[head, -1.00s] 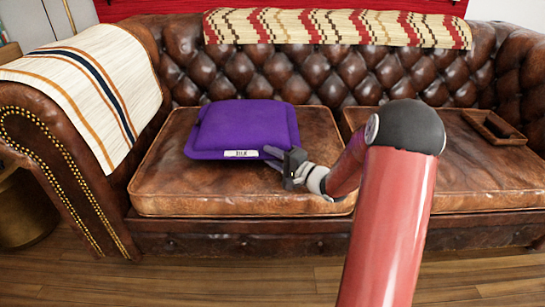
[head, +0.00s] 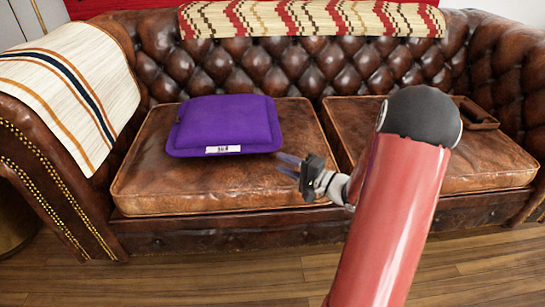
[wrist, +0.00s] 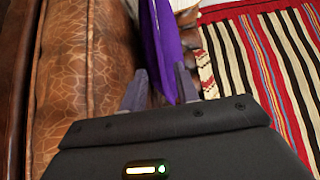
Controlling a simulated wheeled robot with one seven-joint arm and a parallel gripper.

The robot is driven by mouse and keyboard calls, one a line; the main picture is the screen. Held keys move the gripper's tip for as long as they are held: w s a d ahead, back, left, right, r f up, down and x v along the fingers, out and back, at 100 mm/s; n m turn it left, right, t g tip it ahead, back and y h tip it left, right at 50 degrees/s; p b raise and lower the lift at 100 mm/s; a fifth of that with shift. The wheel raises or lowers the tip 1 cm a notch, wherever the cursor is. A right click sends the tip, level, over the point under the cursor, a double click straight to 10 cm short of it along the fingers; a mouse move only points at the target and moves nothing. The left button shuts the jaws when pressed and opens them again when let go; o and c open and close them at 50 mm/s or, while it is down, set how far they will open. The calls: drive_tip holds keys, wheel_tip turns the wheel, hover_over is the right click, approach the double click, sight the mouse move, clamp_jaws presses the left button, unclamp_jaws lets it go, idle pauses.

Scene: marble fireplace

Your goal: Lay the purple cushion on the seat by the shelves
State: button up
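The purple cushion (head: 225,122) lies flat on the left seat (head: 165,190) of the brown leather sofa, with a white label on its front edge. My gripper (head: 286,163) is just right of the cushion's front right corner, above the same seat, pointing left. Its two fingers are spread with nothing held between them. In the wrist view the fingers of my gripper (wrist: 158,88) stand apart, and the edge of the purple cushion (wrist: 157,35) shows beyond and partly behind them. Most of the cushion is out of the wrist view.
The right seat (head: 480,160) holds a dark brown tray (head: 476,113) near the back. A striped throw (head: 75,85) covers the left armrest, and a patterned throw (head: 310,18) hangs over the backrest. My arm crosses the right seat's front. Wooden floor (head: 200,270) is clear in front.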

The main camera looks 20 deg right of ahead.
drive_tip(key=shift+s+d, duration=0.15)
drive_tip(key=shift+s, duration=0.1)
drive_tip(key=w+r+n+h, duration=0.3)
drive_tip(key=r+n+h, duration=0.15)
drive_tip(key=h, duration=0.25)
drive_tip(key=s+a+r+n+g+h, duration=0.1)
drive_tip(key=s+a+r+g+h, duration=0.15)
drive_tip(key=s+r+h, duration=0.3)
drive_tip(key=s+a+n+g+y, duration=0.1)
drive_tip(key=s+a+n+g, duration=0.2)
drive_tip(key=s, duration=0.7)
drive_tip(key=s+a+n+g+y, duration=0.1)
drive_tip(key=s+a+n+g, duration=0.2)
drive_tip(key=s+a, duration=0.5)
drive_tip(key=s+g, duration=0.1)
drive_tip(key=s, duration=0.2)
drive_tip(key=shift+s+f+y, duration=0.15)
drive_tip(key=shift+s+y, duration=0.1)
drive_tip(key=shift+y, duration=0.1)
wheel_tip(320, 180, up, 8)
drive_tip(key=p, duration=0.7)
drive_tip(key=shift+f, duration=0.25)
